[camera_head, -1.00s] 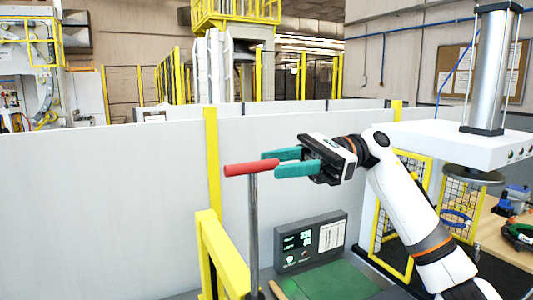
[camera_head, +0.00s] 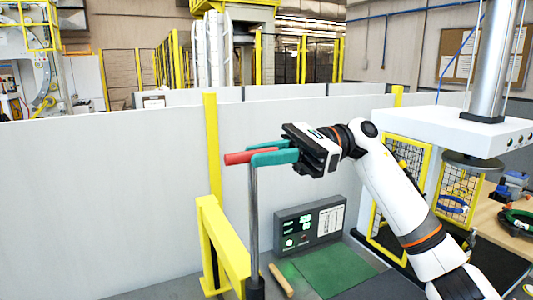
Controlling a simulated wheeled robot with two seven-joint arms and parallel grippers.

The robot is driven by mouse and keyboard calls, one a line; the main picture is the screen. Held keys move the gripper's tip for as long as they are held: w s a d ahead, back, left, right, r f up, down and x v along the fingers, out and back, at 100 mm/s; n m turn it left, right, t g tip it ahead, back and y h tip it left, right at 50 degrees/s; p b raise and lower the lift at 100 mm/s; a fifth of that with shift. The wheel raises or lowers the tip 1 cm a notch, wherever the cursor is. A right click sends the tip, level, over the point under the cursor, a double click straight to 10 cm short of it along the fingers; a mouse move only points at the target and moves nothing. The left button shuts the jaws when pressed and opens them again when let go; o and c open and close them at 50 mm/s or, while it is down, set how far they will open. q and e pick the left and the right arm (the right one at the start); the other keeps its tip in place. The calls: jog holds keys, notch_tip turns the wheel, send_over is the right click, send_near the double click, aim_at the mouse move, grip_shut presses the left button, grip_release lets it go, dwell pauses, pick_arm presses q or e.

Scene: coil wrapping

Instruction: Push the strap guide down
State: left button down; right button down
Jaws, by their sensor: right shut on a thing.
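The strap guide appears as an upright grey metal lever (camera_head: 253,215) with a red crossways handle (camera_head: 236,158) at its top, left of centre. My right gripper (camera_head: 260,154) comes in from the right and is shut on the right end of the red handle with its teal fingers. The handle's left end sticks out free, and its right part is hidden by the fingers. The lever's lower end stands in a dark base at the bottom edge of the picture. My left gripper is not in view.
A yellow guard rail (camera_head: 222,245) stands just left of the lever. A grey control box (camera_head: 309,224) with a lit display sits behind it on the right. A green mat (camera_head: 333,269) and a wooden stick lie below. A white press (camera_head: 440,130) stands at the right.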

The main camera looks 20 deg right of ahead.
notch_tip(320, 180, down, 22)
jog(key=b, duration=2)
jog(key=shift+f, duration=0.25)
jog(key=c, duration=1.4)
grip_release()
jog(key=shift+w, duration=0.1)
jog(key=shift+o, duration=0.2)
jog(key=w+d+b, duration=0.1)
jog(key=w+d, duration=0.1)
jog(key=d, duration=1)
jog(key=shift+b, duration=0.3)
